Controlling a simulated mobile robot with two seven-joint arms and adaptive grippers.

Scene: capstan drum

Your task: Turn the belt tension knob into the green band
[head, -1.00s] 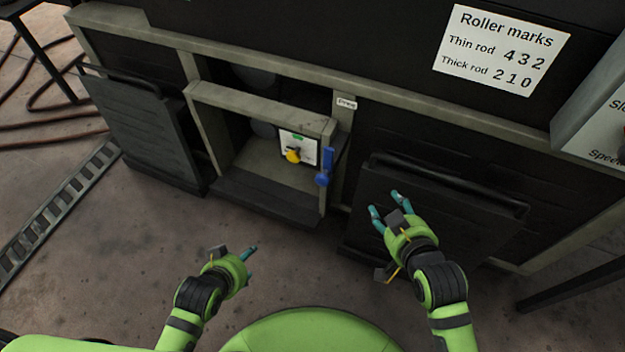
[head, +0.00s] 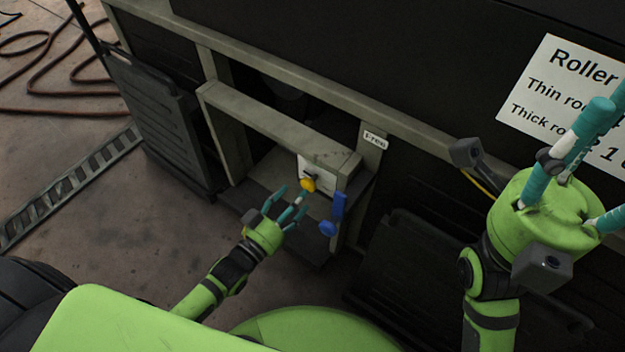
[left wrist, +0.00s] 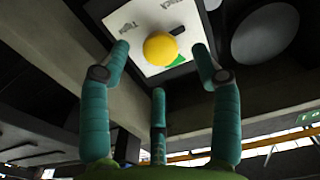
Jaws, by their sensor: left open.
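The yellow belt tension knob (head: 308,184) sits on a white plate (head: 318,172) inside the open bay of the machine. In the left wrist view the yellow knob (left wrist: 160,49) is on the white plate (left wrist: 128,30), with part of the green band (left wrist: 168,63) just below and right of it. My left gripper (head: 288,205) is open in front of the knob. In the left wrist view its teal fingers (left wrist: 160,75) are spread around the knob's outline, apart from it. My right gripper (head: 575,140) is raised at the right with its fingers spread, holding nothing visible.
A blue handle (head: 333,215) hangs on the bay's right post, close to my left gripper. A dark panel with a rail (head: 430,265) stands at the lower right. A sign (head: 550,90) is partly behind my right gripper. Hoses (head: 60,80) lie on the floor at the left.

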